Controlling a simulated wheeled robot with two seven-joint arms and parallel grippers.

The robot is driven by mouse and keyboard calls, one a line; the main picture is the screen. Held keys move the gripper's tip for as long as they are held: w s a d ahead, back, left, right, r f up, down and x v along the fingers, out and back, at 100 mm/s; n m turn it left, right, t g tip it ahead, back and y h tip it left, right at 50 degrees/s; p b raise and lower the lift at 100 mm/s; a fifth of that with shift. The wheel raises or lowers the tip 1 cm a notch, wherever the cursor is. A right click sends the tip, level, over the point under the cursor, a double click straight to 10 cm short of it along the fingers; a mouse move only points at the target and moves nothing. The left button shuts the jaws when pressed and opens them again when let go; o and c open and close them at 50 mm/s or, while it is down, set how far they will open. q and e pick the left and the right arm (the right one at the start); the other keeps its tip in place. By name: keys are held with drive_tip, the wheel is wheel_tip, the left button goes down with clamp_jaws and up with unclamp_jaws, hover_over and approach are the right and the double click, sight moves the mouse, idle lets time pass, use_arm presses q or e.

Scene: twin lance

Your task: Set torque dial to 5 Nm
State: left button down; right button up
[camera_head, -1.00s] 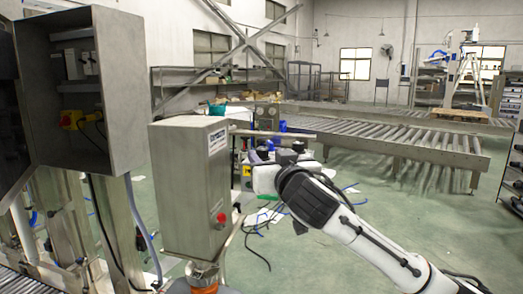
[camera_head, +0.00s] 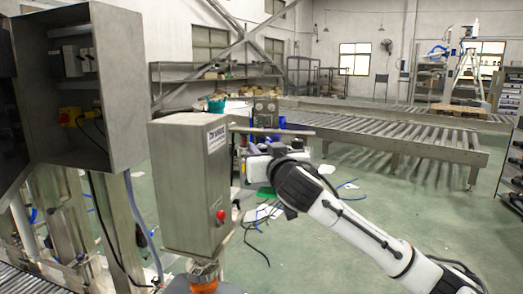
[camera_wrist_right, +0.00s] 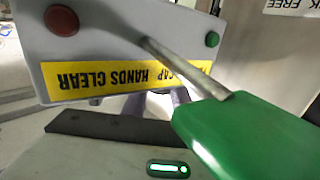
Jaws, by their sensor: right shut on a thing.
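My right gripper (camera_head: 250,163) is at the end of the white arm, beyond the steel box, and mostly hidden there. In the right wrist view its pale fingers (camera_wrist_right: 160,104) reach in under a grey panel (camera_wrist_right: 110,32) with a yellow label, a red button and a green button. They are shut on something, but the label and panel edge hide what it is. A metal rod with a green handle (camera_wrist_right: 245,135) crosses in front of the panel. I cannot make out the torque dial or its scale in either view. My left gripper is not in view.
A steel box (camera_head: 185,185) with a red button stands close on a post. An open cabinet (camera_head: 105,90) is at left. Roller conveyors (camera_head: 410,148) run behind the arm. Cables and papers lie on the green floor, which is otherwise open at right.

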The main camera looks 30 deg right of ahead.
drive_tip(key=shift+a+h, duration=0.1)
drive_tip(key=shift+h, duration=0.2)
drive_tip(key=shift+a+f+m+g+h, duration=0.15)
drive_tip(key=shift+m+g+h, duration=0.45)
drive_tip(key=shift+m+h, duration=0.4)
drive_tip(key=m+g+h+b, duration=0.1)
drive_tip(key=m+g+h, duration=0.1)
drive_tip(key=m+h, duration=0.1)
drive_tip(key=shift+g+h, duration=0.4)
drive_tip(key=shift+h, duration=0.2)
drive_tip(key=shift+m+g+h+b, duration=0.4)
drive_tip(key=shift+g, duration=0.1)
drive_tip(key=o, duration=1)
drive_tip(key=shift+o, duration=0.2)
